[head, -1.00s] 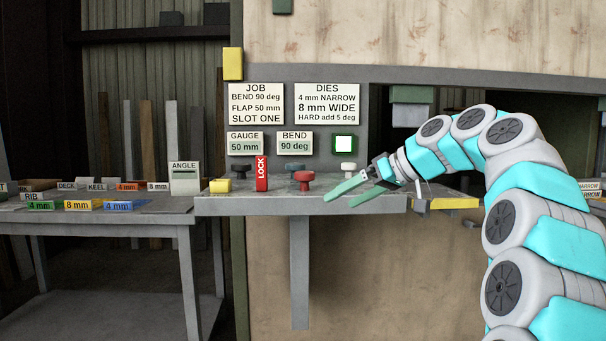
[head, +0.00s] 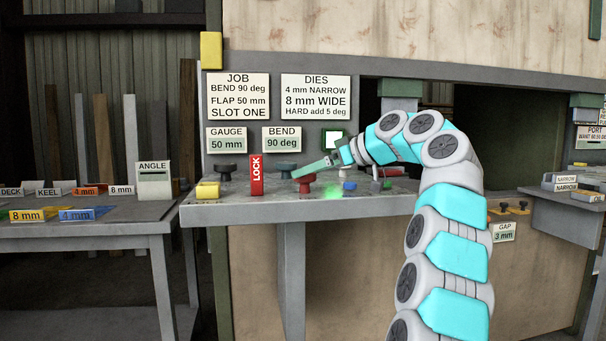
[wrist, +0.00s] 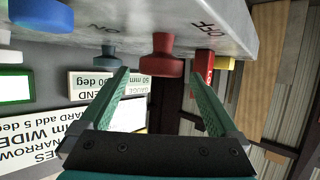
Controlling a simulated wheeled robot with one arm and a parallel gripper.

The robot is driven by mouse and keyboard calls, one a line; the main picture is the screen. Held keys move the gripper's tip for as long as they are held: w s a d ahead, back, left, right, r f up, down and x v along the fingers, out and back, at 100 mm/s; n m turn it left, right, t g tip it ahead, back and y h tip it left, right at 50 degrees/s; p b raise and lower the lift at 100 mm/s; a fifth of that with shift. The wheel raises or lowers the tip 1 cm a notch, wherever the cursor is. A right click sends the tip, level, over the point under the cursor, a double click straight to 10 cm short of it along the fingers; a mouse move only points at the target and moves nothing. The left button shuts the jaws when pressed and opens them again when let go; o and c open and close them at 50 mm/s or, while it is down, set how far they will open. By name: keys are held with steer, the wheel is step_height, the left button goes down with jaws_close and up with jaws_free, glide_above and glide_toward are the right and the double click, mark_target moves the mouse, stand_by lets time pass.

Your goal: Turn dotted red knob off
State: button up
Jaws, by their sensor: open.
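The red knob (head: 305,183) stands on the grey shelf (head: 250,213), right of the red LOCK lever. In the wrist view, which is upside down, the red knob (wrist: 162,67) appears between the two green fingertips of my gripper (wrist: 155,72). My gripper (head: 300,172) is open and empty, at the knob's upper side in the head view. I cannot tell whether the fingers touch it. ON and OFF are printed on the shelf on either side of the knob. No dots can be made out on it.
The red LOCK lever (head: 256,175) stands close left of the knob. A blue knob (head: 349,186) is to the right, beside a green glow. Signs hang behind.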

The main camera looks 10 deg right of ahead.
steer(key=shift+x, duration=1.4)
steer(key=shift+c, duration=0.2)
steer(key=c, duration=1.3)
